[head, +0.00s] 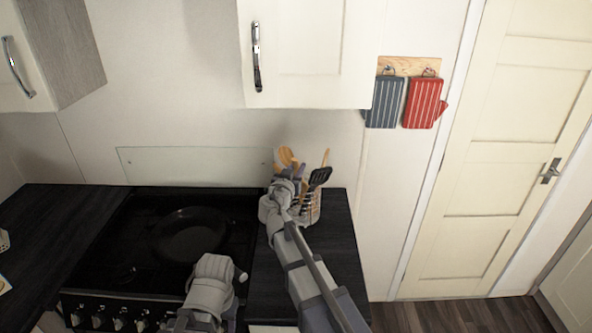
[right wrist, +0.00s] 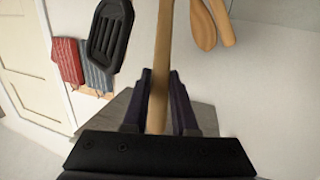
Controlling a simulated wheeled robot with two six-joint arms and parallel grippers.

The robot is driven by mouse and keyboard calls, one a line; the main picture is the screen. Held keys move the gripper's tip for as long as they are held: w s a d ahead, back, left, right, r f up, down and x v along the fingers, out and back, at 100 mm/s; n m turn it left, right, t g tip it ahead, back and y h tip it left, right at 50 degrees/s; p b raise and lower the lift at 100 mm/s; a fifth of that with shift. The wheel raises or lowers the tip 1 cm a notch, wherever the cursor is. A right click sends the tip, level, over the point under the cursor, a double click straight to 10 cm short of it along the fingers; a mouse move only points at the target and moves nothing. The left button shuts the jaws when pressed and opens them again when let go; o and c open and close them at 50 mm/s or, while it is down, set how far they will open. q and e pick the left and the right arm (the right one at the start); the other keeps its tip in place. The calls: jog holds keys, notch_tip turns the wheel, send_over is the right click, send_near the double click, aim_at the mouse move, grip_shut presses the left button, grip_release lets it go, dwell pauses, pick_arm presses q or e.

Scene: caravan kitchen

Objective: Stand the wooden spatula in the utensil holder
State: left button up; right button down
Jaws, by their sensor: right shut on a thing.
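My right gripper (head: 284,184) is at the utensil holder (head: 316,211), on the counter right of the stove. In the right wrist view, its fingers (right wrist: 158,112) are shut on a wooden handle (right wrist: 160,60), which I take for the wooden spatula; its end runs out of the picture. In the head view the gripper hides part of the holder, and I cannot tell whether the spatula's lower end is inside it. My left gripper (head: 212,272) is low in front of the stove, its fingers hidden.
A black slotted turner (head: 320,177) and wooden utensils (head: 287,157) stand close around the right gripper. A black pan (head: 188,234) is on the stove (head: 110,250). A wall cupboard (head: 305,55) hangs above. A blue mitt (head: 384,103) and red mitt (head: 423,103) hang at right.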

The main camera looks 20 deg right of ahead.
jog(key=c, duration=0.6)
grip_release()
jog(key=shift+w, duration=0.1)
jog(key=v, duration=0.8)
jog(key=shift+d+p, duration=0.1)
jog(key=shift+p, duration=0.2)
